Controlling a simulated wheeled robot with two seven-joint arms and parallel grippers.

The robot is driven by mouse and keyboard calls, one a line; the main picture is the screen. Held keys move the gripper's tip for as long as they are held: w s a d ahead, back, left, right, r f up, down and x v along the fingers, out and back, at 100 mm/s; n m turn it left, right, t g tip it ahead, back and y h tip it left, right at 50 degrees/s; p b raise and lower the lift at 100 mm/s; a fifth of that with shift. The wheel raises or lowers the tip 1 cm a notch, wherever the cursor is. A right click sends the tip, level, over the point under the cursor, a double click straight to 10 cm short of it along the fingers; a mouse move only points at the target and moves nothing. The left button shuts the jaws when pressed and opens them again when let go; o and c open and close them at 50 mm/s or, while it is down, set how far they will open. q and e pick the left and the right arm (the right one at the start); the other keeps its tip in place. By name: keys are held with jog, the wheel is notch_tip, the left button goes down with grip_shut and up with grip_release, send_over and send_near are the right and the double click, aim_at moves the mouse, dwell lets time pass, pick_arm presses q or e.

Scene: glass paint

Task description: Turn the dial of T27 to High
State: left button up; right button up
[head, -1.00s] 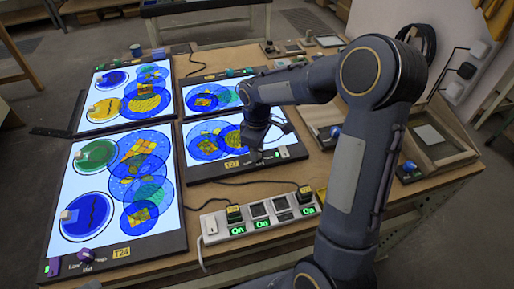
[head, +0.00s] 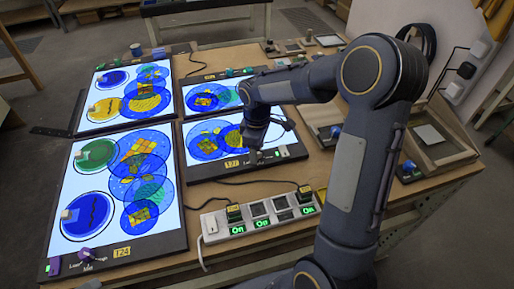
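The light panel labelled T27 (head: 233,164) lies in the middle of the table, its lit face showing blue and yellow glass circles. My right gripper (head: 254,157) is at its front edge, just right of the yellow label, pointing down. The gripper and wrist cover that part of the edge, so I cannot make out the dial or its setting, nor whether the fingers touch it. The fingers are too small and dark to tell open from shut. My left gripper is not in view.
A larger lit panel labelled T24 (head: 122,252) lies at the left, with a purple dial (head: 87,254) on its front edge. A power strip (head: 262,217) with green On displays stands in front of T27. Wooden trays (head: 436,140) lie at the right.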

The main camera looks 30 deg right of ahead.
notch_tip(320, 180, up, 8)
jog(key=shift+f, duration=0.1)
dwell(0.6)
jog(key=shift+s, duration=0.1)
